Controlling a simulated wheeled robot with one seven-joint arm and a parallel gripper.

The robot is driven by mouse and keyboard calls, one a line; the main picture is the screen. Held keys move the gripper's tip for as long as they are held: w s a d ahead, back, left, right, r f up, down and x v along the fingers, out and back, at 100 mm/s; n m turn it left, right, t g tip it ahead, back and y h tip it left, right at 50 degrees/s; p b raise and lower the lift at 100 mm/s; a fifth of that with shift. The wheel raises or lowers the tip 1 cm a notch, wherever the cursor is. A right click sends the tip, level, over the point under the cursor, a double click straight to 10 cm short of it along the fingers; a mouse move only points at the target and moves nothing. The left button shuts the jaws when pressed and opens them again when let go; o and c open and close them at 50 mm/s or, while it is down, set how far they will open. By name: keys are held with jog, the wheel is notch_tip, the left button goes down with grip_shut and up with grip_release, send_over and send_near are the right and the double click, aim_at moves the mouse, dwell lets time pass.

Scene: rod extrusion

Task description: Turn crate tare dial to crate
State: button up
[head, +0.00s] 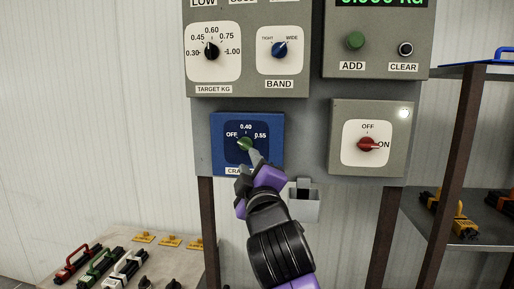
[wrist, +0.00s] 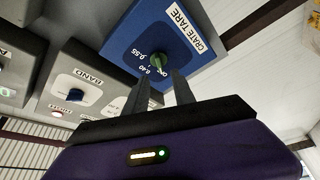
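The crate tare dial is a green knob (head: 245,144) on a blue panel (head: 275,125) marked OFF, 0.40 and 0.55. It also shows in the wrist view (wrist: 160,61), beside the CRATE TARE label. I cannot tell for sure which mark the knob points at; it looks closest to OFF. My gripper (head: 252,153) is right in front of the knob, covering part of the panel's label. In the wrist view my gripper's two fingers (wrist: 160,90) are apart, with the knob just beyond and between their tips. I cannot tell whether they touch it.
Above are the TARGET KG dial (head: 211,50) and the blue BAND knob (head: 280,49). ADD (head: 355,41) and CLEAR (head: 405,49) buttons are upper right. A small grey holder (head: 304,204) hangs right of my arm. Shelves stand at right.

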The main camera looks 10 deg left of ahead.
aim_at(245, 147)
jog(key=p+x, duration=0.2)
jog(key=x, duration=0.4)
jog(key=shift+d+r, duration=0.15)
jog(key=shift+x, duration=0.95)
grip_shut()
